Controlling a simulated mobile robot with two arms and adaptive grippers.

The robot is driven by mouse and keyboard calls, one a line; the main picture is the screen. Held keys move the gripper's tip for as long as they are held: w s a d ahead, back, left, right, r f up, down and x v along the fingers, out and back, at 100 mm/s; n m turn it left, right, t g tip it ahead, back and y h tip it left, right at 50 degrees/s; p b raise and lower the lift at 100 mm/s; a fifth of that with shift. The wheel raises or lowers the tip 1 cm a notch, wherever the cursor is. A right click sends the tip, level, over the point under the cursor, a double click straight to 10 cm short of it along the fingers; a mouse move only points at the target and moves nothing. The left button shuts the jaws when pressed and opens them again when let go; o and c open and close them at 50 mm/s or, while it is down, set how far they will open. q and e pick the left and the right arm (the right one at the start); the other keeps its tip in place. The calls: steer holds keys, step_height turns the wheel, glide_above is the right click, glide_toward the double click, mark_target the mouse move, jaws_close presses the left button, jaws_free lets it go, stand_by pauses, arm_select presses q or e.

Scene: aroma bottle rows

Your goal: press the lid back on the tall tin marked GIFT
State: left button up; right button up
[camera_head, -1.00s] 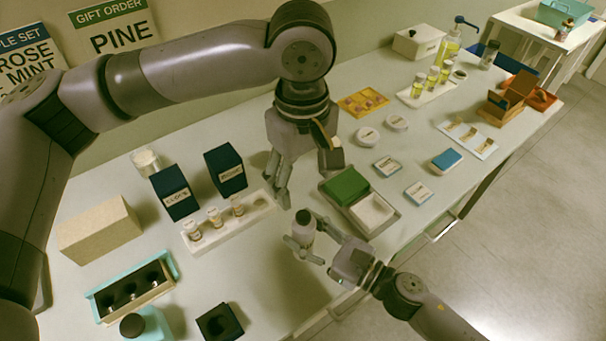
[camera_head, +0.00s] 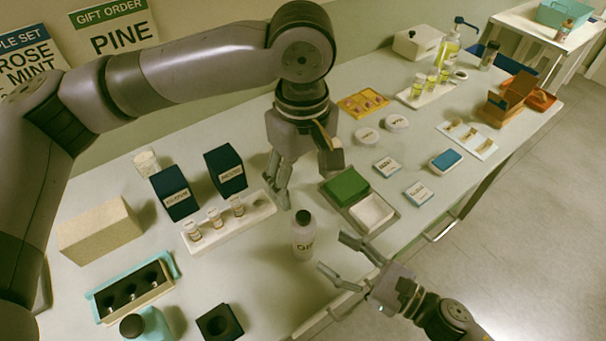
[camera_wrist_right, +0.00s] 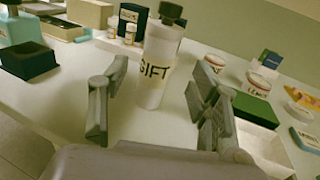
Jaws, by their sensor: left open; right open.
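The tall tin marked GIFT (camera_head: 303,242) stands upright on the table, pale with black letters. It also shows in the right wrist view (camera_wrist_right: 152,72), between and beyond the fingers. A dark lid (camera_wrist_right: 171,12) is on its top; I cannot tell whether it is fully seated. My right gripper (camera_head: 334,255) is open and empty, apart from the tin, to its right near the table's front edge. My left gripper (camera_head: 306,172) is open, hanging behind the tin between the bottle rack and the green-and-white tray.
A white rack (camera_head: 268,208) with several small bottles stands left behind the tin. A dark square holder (camera_head: 219,322) sits front left. Bare table surrounds the tin's front left.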

steer(key=shift+v, duration=1.85)
